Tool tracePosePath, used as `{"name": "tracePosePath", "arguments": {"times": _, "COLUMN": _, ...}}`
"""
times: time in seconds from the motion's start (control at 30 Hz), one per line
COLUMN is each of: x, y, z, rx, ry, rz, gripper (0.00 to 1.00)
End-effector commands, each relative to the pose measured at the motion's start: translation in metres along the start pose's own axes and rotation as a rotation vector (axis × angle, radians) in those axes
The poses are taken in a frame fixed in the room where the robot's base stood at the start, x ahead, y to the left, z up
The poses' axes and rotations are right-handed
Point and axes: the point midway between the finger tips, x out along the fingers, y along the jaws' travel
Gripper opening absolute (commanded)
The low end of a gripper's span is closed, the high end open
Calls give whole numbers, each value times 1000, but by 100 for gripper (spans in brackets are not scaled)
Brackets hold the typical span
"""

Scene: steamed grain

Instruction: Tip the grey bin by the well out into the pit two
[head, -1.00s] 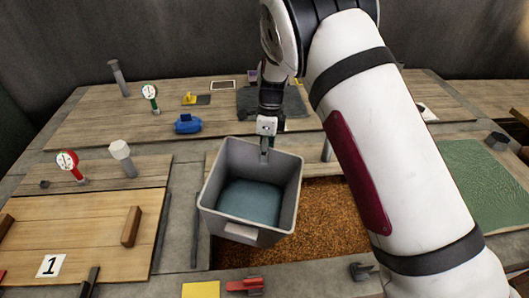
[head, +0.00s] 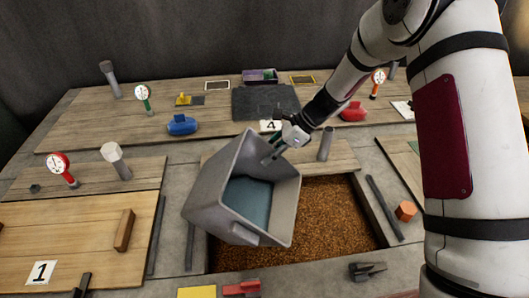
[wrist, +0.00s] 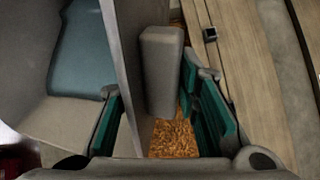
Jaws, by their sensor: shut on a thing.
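The grey bin (head: 221,177) hangs tilted over the left part of an open pit (head: 332,219) filled with brown grain. A flat blue-grey surface shows inside the bin; I cannot tell if it is contents or the bottom. My gripper (head: 272,153) is shut on the bin at its far right side. In the wrist view the green-padded fingers of my gripper (wrist: 160,112) stand either side of the bin's wall (wrist: 122,75) and a grey upright tab (wrist: 161,68). The bin hides the pit's left end.
A closed wooden cover marked 1 (head: 70,236) lies left of the pit. A pale-headed post (head: 116,160), a red gauge (head: 63,168) and a short grey post (head: 326,143) stand near. A blue valve (head: 182,124) and a 4 card (head: 270,126) are behind.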

Motion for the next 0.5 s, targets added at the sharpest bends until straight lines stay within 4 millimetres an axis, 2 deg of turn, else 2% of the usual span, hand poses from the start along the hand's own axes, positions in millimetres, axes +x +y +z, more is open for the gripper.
{"name": "tracePosePath", "arguments": {"times": 0.5, "x": 1, "y": 0, "z": -31, "rx": -35, "ry": -284, "rz": -7, "gripper": 0}}
